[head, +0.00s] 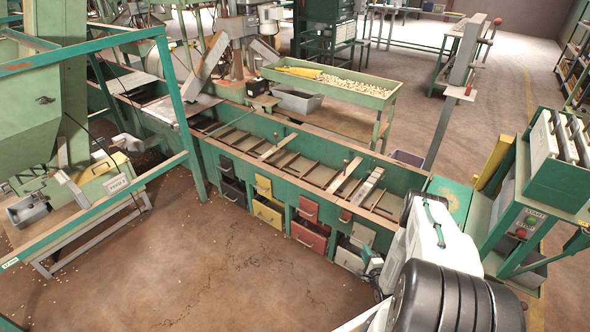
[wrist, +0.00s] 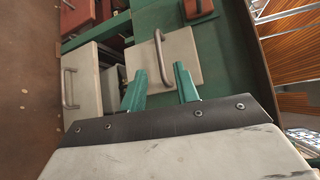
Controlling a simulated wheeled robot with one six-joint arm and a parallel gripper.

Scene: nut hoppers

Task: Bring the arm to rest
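My arm (head: 425,235) reaches in from the lower right in the head view, toward the right end of the drawer bench. My gripper (head: 372,264) is small there and partly hidden by the arm. A pale drawer front (wrist: 172,57) with a metal handle (wrist: 158,52) lies just beyond the tips. I see no clear contact. Left of it a second pale drawer (wrist: 80,82) stands pulled out, with part of its inside showing.
The green bench (head: 275,150) carries black, yellow, red (head: 308,236) and pale drawers. A green frame with start buttons (head: 530,218) stands close on the right. Open floor (head: 230,270) lies in front of the bench. A green trough (head: 335,85) of nuts stands behind.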

